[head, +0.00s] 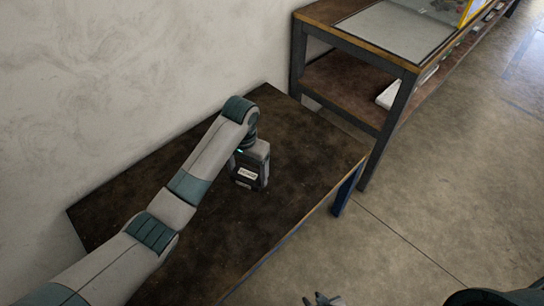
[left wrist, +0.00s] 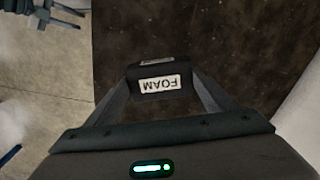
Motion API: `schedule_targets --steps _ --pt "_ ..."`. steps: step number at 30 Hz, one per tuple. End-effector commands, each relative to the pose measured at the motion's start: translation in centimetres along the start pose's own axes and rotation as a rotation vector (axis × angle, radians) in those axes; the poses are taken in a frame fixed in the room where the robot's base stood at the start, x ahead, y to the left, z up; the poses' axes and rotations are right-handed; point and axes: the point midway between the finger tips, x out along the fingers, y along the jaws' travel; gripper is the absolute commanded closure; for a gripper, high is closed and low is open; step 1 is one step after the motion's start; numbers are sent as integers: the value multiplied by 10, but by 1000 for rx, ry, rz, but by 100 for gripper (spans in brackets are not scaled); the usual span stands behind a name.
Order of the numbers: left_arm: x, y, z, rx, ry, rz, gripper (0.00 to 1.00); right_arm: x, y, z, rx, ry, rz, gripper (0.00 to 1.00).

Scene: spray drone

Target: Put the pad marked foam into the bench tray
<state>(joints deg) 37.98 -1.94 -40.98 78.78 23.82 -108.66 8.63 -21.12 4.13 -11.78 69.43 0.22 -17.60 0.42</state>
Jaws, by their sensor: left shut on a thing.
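The foam pad (left wrist: 162,80) is a small dark block with a white label reading FOAM, upside down in the left wrist view. My left gripper (left wrist: 160,92) is shut on it, with a finger at each side. In the head view the pad (head: 247,175) shows its white label below the left wrist, over the dark low table; I cannot tell whether it touches the top. A flat grey tray-like surface (head: 395,30) lies on the taller bench at the upper right; I cannot tell if this is the bench tray. My right gripper (head: 322,299) shows partly at the bottom edge.
The low dark table (head: 300,140) is otherwise bare and stands against a pale wall. The taller bench (head: 345,35) has a lower shelf with a white item (head: 390,95). A yellow-edged object (head: 470,12) stands on its top. Open concrete floor (head: 430,200) lies to the right.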

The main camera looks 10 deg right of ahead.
Motion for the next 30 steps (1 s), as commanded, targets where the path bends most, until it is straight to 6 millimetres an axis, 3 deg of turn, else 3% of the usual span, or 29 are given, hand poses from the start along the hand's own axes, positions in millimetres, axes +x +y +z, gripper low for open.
schedule_targets --steps 3,7,18,24,30 --pt "-4 -30 38 -125 0 -6 44 0 0 0 0 -1 0 69" --pt "-11 -50 81 -249 0 -5 44 0 0 1 0 -2 0 69" --pt "-35 -74 216 -514 -3 -5 44 0 0 1 0 -2 0 69" --pt "-44 -74 261 -584 -1 -1 44 0 0 1 0 -2 0 69" --pt "-47 -73 274 -604 -1 1 44 0 0 1 0 -2 0 69"
